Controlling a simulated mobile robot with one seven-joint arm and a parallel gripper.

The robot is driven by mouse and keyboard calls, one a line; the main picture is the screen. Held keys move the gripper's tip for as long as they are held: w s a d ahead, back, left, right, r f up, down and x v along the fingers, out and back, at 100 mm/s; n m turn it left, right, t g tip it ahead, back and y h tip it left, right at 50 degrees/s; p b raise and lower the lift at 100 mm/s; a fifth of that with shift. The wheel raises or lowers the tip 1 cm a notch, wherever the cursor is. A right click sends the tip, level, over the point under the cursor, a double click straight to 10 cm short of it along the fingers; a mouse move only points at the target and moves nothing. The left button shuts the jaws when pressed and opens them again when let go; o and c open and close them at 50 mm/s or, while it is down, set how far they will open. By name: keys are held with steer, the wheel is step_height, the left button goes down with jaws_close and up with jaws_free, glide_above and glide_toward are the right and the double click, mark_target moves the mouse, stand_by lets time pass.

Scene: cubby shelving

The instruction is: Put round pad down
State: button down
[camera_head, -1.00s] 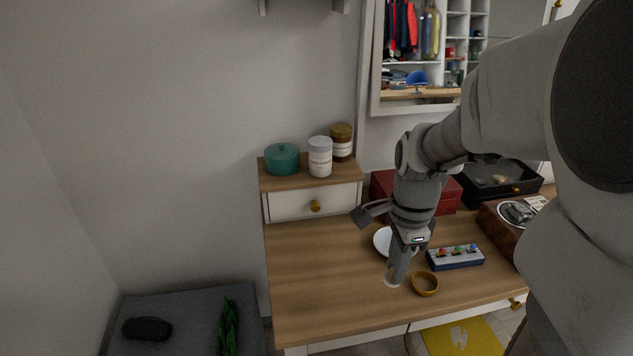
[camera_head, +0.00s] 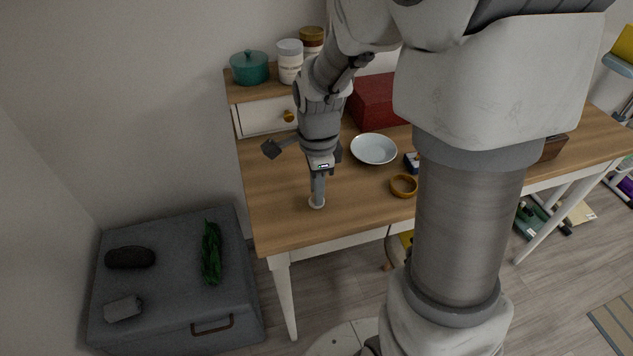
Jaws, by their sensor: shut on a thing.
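The round pad (camera_head: 316,203) is a small pale disc at the tip of my gripper (camera_head: 317,190), low over the wooden desk top (camera_head: 273,209). My gripper points down and is shut on the pad; its fingers hide part of it. I cannot tell whether the pad touches the desk. The pad is left of the white bowl and the brown ring, apart from both.
A white bowl (camera_head: 374,149) and a brown ring (camera_head: 403,186) stand right of my gripper. A small drawer unit (camera_head: 262,116) carries a teal pot (camera_head: 249,67) and jars. The desk's front left is clear. A grey chest (camera_head: 173,281) stands left on the floor.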

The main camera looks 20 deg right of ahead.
steer(key=c, duration=0.7)
jaws_free()
steer(key=shift+f+b, duration=0.35)
steer(key=shift+b, duration=0.05)
step_height(320, 180, up, 17)
steer(key=p, duration=0.7)
steer(key=s+r+n+t, duration=0.1)
steer(key=s+r+n, duration=0.1)
steer(key=s+n, duration=0.2)
steer(key=s+r+n+t, duration=0.2)
steer(key=s+n, duration=0.3)
steer(key=n, duration=0.3)
steer(key=s+r+n+t, duration=0.2)
steer(key=s+n, duration=0.3)
steer(key=n, duration=0.1)
steer(key=shift+r+n, duration=0.2)
steer(key=shift+n, duration=0.1)
step_height(320, 180, up, 13)
steer(key=p, duration=1.3)
steer(key=shift+w+r, duration=0.1)
steer(key=shift+r, duration=0.1)
